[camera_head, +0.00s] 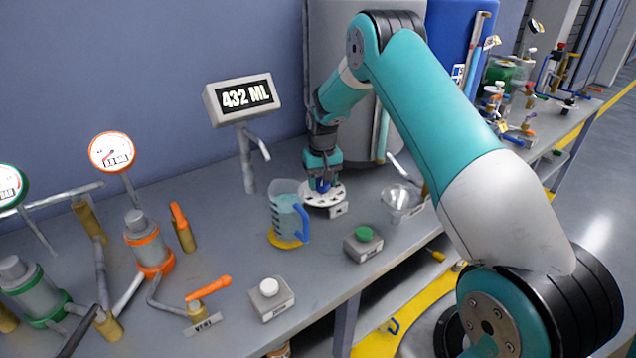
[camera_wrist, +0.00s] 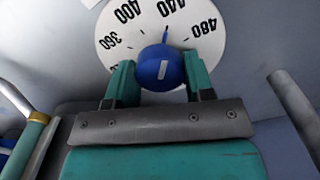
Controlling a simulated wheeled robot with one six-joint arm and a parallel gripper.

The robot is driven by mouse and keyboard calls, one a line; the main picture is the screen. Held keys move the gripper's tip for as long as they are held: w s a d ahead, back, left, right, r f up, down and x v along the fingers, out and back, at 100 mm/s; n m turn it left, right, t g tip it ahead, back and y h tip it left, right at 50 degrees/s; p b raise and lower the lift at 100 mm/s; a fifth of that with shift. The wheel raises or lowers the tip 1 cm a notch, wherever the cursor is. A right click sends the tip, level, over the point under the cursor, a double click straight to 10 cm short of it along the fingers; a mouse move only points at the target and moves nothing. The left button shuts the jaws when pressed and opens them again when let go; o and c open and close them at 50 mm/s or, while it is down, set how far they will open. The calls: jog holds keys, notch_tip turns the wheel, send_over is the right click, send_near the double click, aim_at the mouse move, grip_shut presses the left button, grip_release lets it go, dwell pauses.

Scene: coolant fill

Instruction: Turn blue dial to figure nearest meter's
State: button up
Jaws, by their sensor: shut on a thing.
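The meter (camera_head: 241,98) on a post reads 432 ML in the head view. The white dial plate (camera_head: 335,199) lies on the bench to the right of the jug. In the wrist view the plate (camera_wrist: 112,42) shows the figures 360, 400, 440 and 480. The blue dial knob (camera_wrist: 160,68) sits at its middle, and its thin blue pointer points up at about 440. My gripper (camera_wrist: 161,80) has one finger on each side of the knob and is shut on it. In the head view my gripper (camera_head: 322,178) comes down from above and mostly hides the knob.
A clear jug (camera_head: 284,212) with a blue handle stands on a yellow disc close left of the dial. A green button box (camera_head: 363,243), a white button box (camera_head: 270,297) and a funnel (camera_head: 400,200) are nearby. Valves and gauges (camera_head: 112,152) fill the left.

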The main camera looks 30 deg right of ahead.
jog(key=o, duration=0.9)
jog(key=shift+s, duration=0.2)
jog(key=shift+o, duration=0.2)
jog(key=shift+w, duration=0.1)
notch_tip(320, 180, up, 17)
jog(key=b, duration=0.1)
jog(key=shift+r+b, duration=0.2)
jog(key=shift+b, duration=0.2)
